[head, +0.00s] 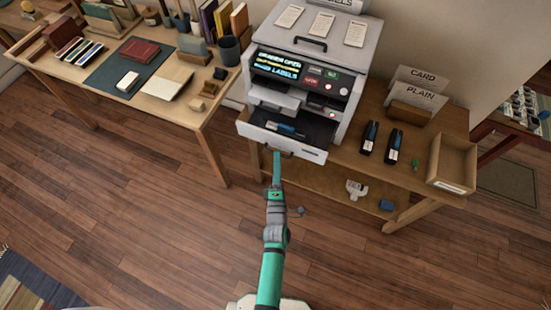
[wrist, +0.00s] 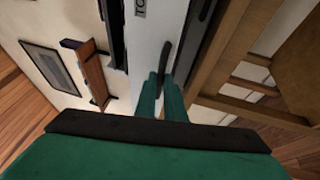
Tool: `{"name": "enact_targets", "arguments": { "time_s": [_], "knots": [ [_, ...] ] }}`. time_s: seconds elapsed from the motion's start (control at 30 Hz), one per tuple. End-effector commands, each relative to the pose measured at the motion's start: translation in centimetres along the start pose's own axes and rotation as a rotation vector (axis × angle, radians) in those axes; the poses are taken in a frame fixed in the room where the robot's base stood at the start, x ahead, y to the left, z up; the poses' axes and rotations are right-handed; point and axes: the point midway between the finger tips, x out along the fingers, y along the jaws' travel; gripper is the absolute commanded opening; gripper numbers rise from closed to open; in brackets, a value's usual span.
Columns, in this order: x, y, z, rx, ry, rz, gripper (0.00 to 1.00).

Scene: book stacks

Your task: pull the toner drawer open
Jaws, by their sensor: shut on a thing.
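The toner drawer (head: 310,153) sticks out from the bottom of the grey label printer (head: 343,60), open, with a dark and blue cartridge (head: 286,130) lying inside. The printer's screen (head: 278,68) has text that seems to read "DRAWER OPEN". My gripper (head: 277,154) is at the drawer's front, shut on its dark handle. In the wrist view my green fingers (wrist: 164,98) are closed around the drawer handle (wrist: 165,60), beside the pale drawer front (wrist: 143,50). The fingers hide part of the handle.
Two dark cartridges (head: 369,138) stand on the wooden table right of the printer, near an open wooden box (head: 452,165) and the CARD and PLAIN holders (head: 412,92). A desk with books and a green mat (head: 138,70) is left. The floor before the printer is clear.

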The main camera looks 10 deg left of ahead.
Motion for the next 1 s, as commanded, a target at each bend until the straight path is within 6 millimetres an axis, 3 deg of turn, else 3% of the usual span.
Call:
{"name": "enact_targets", "arguments": {
  "time_s": [0.03,0.07,0.1,0.13,0.53,1.0],
  "knots": [
    [0.0,-0.1,0.0,0.0,0.001,-0.003,0.0],
    [0.0,-0.1,0.0,0.0,0.0,-0.003,0.16],
    [0.0,-0.1,0.0,0.0,0.0,-0.002,0.26],
    [0.0,-0.1,0.0,0.0,0.0,-0.002,0.28],
    [-0.8,-0.1,-0.1,0.001,0.002,-0.002,0.28],
    [-8.8,-0.1,-0.1,0.001,0.0,-0.004,0.28]
  ]
}}
